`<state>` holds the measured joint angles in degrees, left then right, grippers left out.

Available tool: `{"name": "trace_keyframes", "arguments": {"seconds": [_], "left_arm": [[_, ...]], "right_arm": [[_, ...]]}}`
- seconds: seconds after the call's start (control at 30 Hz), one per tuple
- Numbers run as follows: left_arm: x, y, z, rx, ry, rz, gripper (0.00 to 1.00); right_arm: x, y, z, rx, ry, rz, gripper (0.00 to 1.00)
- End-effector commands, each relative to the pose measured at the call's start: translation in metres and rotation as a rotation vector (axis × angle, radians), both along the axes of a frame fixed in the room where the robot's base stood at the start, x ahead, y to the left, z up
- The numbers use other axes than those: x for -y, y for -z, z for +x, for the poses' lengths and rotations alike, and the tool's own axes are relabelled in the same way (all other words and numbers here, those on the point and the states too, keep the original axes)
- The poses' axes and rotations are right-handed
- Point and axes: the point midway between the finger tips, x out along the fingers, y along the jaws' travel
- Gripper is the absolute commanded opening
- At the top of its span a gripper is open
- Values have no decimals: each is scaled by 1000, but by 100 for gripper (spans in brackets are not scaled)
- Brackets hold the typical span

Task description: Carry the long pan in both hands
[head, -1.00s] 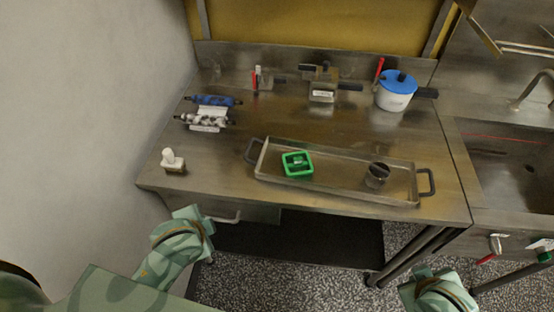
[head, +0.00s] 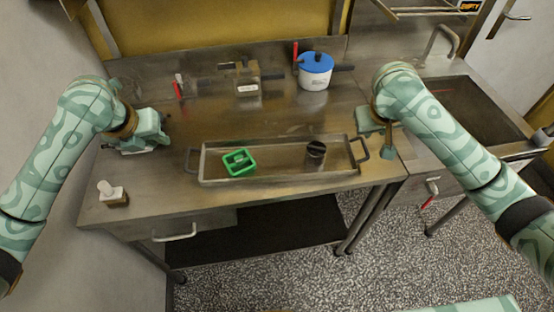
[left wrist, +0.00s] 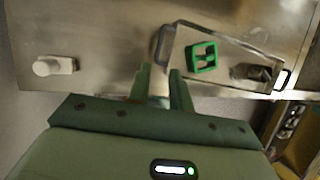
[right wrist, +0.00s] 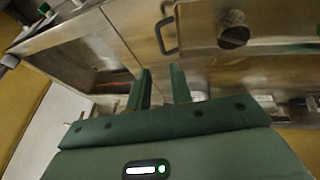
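The long pan (head: 275,176) is a shallow metal tray with a loop handle at each end. It lies on the steel table and holds a green square frame (head: 239,162) and a dark metal cup (head: 315,152). My left gripper (head: 160,140) is left of the pan's left handle (head: 190,160), apart from it. In the left wrist view its fingers (left wrist: 158,82) are parted and empty. My right gripper (head: 388,145) is just beyond the right handle (head: 361,148). In the right wrist view its fingers (right wrist: 162,85) are parted, with that handle (right wrist: 166,36) ahead of them.
A white pot with a blue lid (head: 315,72), a metal box device (head: 246,80) and a red-handled tool (head: 179,88) stand at the back. A small white-topped block (head: 112,194) is at the front left. A sink (head: 460,110) is at the right.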

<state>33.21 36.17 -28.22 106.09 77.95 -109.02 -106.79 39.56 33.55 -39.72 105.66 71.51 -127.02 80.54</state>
Motion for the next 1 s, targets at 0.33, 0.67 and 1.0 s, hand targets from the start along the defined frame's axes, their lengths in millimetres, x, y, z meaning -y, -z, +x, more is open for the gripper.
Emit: {"name": "trace_keyframes", "arguments": {"seconds": [0.33, 0.67, 1.0], "left_arm": [[4, 16, 6, -3, -5, -6, 21], [14, 74, 30, -4, -5, -7, 21], [22, 129, 55, -1, -5, -3, 21]], "right_arm": [[3, 16, 6, -3, 2, 2, 22], [15, 73, 30, -2, 1, 0, 22], [27, 128, 54, 0, -1, 1, 22]]}}
